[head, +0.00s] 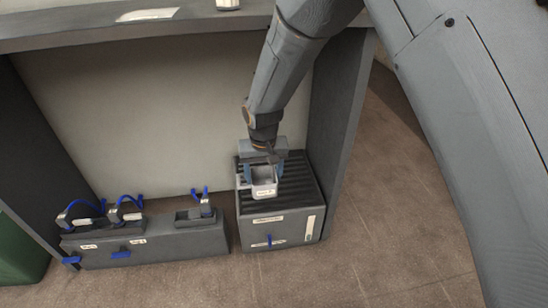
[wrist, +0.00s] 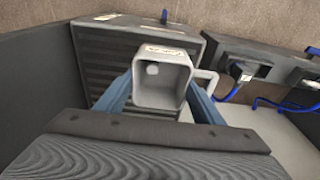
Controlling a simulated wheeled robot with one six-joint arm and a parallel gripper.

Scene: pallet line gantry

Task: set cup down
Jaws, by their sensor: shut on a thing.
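A light grey, squarish cup (head: 264,188) with a small label is between the blue fingers of my gripper (head: 263,172) in the head view. In the wrist view the cup (wrist: 161,82) shows its open top, with a handle on its right side. My gripper (wrist: 155,92) is shut on the cup's sides. The cup is over the ribbed top of a dark grey box (head: 297,205), which also shows in the wrist view (wrist: 92,62). I cannot tell whether the cup's base touches the ribs.
Left of the box is a low grey block (head: 160,250) with blue cables and connectors. A dark upright panel (head: 340,110) stands close at the right of the box. A grey shelf (head: 70,28) runs above, with a small white item (head: 228,4) on it. Brown floor lies in front.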

